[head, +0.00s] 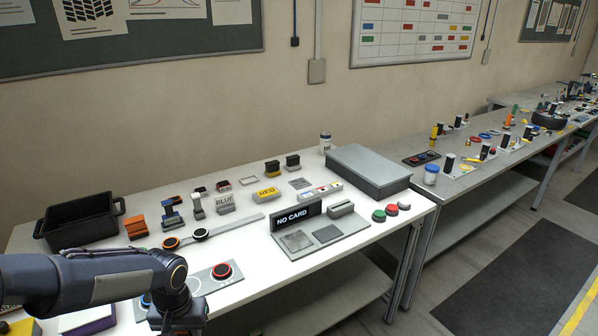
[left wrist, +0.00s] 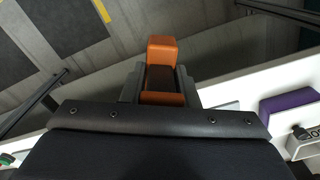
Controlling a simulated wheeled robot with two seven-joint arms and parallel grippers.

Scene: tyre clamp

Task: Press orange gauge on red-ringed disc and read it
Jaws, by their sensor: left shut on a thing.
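My left gripper (left wrist: 160,84) is shut on an orange gauge (left wrist: 163,43) with a dark middle, seen in the left wrist view over floor by the table edge. In the head view my left arm enters from the lower left and its wrist hides the gripper and the gauge. The red-ringed disc (head: 222,271) is black in the middle and lies on a grey plate (head: 232,282) at the table's front, just right of my wrist. A blue-ringed disc (head: 146,300) is partly hidden behind my arm. My right gripper is not in view.
A black bin (head: 78,222) and an orange block (head: 136,227) stand at the back left. A "NO CARD" reader (head: 296,217), a grey box (head: 368,170) and several buttons (head: 379,215) are to the right. A purple item (left wrist: 287,104) lies on the white table.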

